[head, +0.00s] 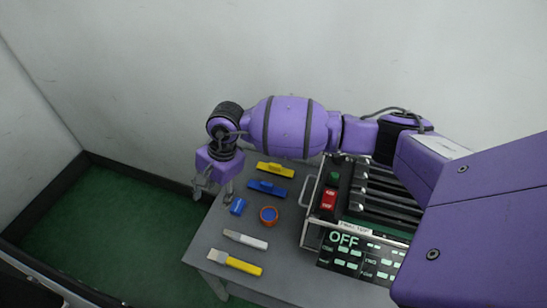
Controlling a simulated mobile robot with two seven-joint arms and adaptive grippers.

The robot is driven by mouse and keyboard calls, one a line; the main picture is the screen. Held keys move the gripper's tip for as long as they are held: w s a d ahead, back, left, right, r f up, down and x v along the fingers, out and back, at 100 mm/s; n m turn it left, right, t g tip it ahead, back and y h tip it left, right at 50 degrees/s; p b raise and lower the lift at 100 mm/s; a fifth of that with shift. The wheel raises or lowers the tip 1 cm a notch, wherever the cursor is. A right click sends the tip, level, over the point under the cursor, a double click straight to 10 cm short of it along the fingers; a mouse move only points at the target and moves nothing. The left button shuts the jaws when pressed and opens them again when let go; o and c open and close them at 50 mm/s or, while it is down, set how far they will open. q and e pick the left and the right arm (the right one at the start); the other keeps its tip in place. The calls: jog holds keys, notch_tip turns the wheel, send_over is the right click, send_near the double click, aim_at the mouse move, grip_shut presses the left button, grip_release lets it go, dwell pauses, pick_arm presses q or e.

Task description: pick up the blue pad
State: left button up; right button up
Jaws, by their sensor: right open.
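A flat, long blue piece with a raised middle (267,187) lies on the grey table, and a small blue block (237,206) lies to its lower left. I cannot tell for sure which of the two is the blue pad. My right gripper (211,190) is open and empty at the table's left edge, to the left of both blue pieces and touching neither. My left gripper is not in view.
A lever fixture box (329,200) with an OFF panel (350,252) stands right. A wall is behind.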

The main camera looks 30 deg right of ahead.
aim_at(237, 204)
jog(key=d+n+h, duration=0.1)
jog(key=d, duration=0.1)
jog(key=d+n+h, duration=0.1)
jog(key=d, duration=0.1)
jog(key=d+h, duration=0.1)
jog(key=d, duration=0.1)
jog(key=shift+s+d+f+n+g, duration=0.2)
jog(key=shift+s+f+n+g, duration=0.1)
jog(key=shift+f+n, duration=0.1)
jog(key=shift+f, duration=0.2)
jog(key=f, duration=0.4)
jog(key=a+f, duration=0.1)
jog(key=f, duration=0.1)
jog(key=shift+w+a+f, duration=0.1)
jog(key=shift+f, duration=0.55)
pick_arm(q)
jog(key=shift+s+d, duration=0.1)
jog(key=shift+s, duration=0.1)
pick_arm(e)
jog(key=c, duration=0.9)
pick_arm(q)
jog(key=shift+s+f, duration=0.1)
pick_arm(e)
jog(key=shift+r, duration=0.15)
